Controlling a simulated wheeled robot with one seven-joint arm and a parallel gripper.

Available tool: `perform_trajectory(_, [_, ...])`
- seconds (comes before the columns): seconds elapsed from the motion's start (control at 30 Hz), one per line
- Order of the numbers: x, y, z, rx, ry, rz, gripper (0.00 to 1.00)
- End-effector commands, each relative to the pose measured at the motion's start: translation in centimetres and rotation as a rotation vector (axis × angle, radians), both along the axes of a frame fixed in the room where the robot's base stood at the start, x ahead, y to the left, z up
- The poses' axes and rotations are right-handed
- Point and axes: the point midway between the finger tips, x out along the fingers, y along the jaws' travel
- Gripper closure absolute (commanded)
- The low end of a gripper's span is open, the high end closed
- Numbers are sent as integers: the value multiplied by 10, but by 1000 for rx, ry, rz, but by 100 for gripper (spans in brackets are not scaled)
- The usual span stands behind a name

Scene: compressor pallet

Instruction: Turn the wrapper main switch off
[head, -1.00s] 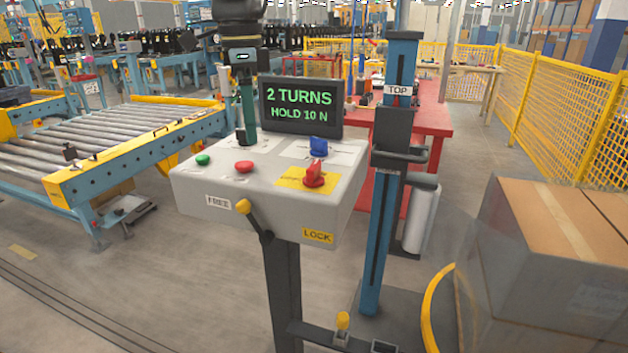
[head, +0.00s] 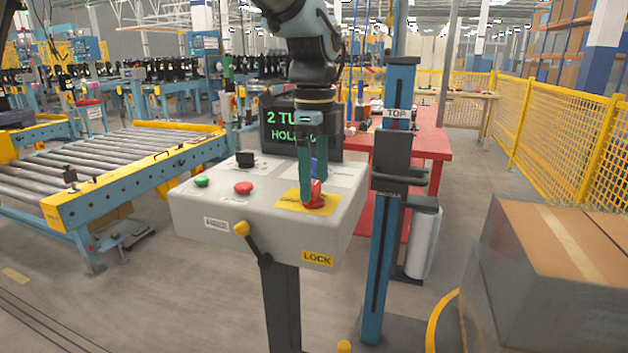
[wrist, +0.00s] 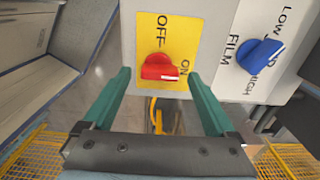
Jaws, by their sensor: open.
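The red main switch (head: 313,202) sits on a yellow plate (head: 291,200) on the grey control box. In the wrist view the red knob (wrist: 160,68) shows on the yellow plate (wrist: 178,42) marked OFF and ON, its handle toward the ON side. My gripper (head: 313,188) is open over the switch, pointing down. In the wrist view my gripper's green fingertips (wrist: 158,76) stand either side of the red knob, with gaps visible; contact cannot be told. The head view partly hides the knob behind a finger.
A blue FILM knob (wrist: 262,56) is beside the yellow plate. A green button (head: 201,181), a red button (head: 243,188) and a yellow-tipped lever (head: 241,228) are on the box. The display (head: 280,125) stands behind, partly hidden by my arm. The blue mast (head: 378,265) is to the right.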

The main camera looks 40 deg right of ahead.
Motion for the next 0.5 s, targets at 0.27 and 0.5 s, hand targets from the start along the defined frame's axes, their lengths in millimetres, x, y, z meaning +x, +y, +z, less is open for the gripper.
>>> perform_trajectory(0.27, [0, 0, -11, 0, 0, 0, 9])
perform_trajectory(0.5, [0, 0, -11, 0, 0, 0, 18])
